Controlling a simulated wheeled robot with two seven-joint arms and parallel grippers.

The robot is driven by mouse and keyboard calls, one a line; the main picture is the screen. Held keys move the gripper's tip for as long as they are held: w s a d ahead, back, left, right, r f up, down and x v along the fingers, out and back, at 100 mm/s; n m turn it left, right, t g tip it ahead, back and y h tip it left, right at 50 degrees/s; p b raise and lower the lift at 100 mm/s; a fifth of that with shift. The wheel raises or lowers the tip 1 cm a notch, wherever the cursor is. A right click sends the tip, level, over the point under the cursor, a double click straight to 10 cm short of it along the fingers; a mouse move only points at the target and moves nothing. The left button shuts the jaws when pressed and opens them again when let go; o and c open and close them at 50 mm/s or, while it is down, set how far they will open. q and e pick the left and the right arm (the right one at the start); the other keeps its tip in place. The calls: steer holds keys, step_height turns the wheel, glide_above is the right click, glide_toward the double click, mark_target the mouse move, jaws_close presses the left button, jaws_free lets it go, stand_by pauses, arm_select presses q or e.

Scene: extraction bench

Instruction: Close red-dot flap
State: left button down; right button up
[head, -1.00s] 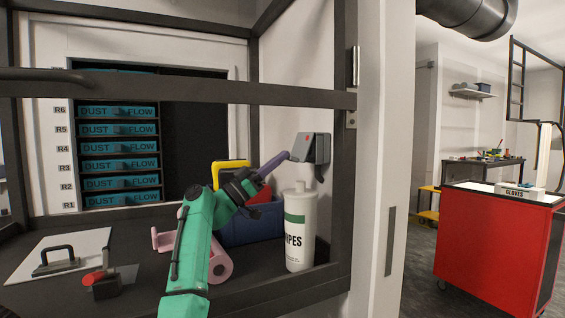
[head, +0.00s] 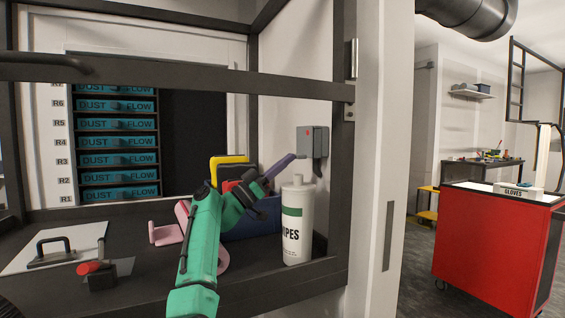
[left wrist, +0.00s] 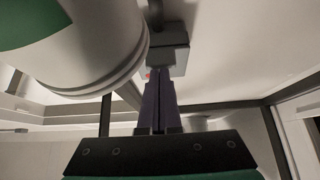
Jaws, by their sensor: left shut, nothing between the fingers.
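The red-dot flap (head: 304,140) is the grey front of a small box (head: 321,143) on the enclosure's right side wall. It now hangs about upright, close against the box, with no clear gap visible. My left gripper (head: 292,156) has purple fingers, shut and empty, with tips at the flap's lower left edge. Whether they touch it, I cannot tell. In the left wrist view the shut fingers (left wrist: 159,74) point at the grey box (left wrist: 172,42), with a bit of red beside the tips. My right gripper is not in view.
A white wipes bottle (head: 298,222) stands just below the flap, close to my left gripper. A blue bin (head: 252,224) and a pink roll holder (head: 166,234) are behind my arm. A dark frame bar (head: 180,85) crosses in front above.

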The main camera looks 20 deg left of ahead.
arm_select(q)
steer(key=shift+w+d+f, duration=0.15)
steer(key=shift+d+f, duration=0.1)
steer(key=shift+d, duration=0.05)
step_height(320, 180, up, 20)
steer(key=p, duration=1.2)
steer(key=shift+a+r+p, duration=0.25)
steer(key=shift+p, duration=0.15)
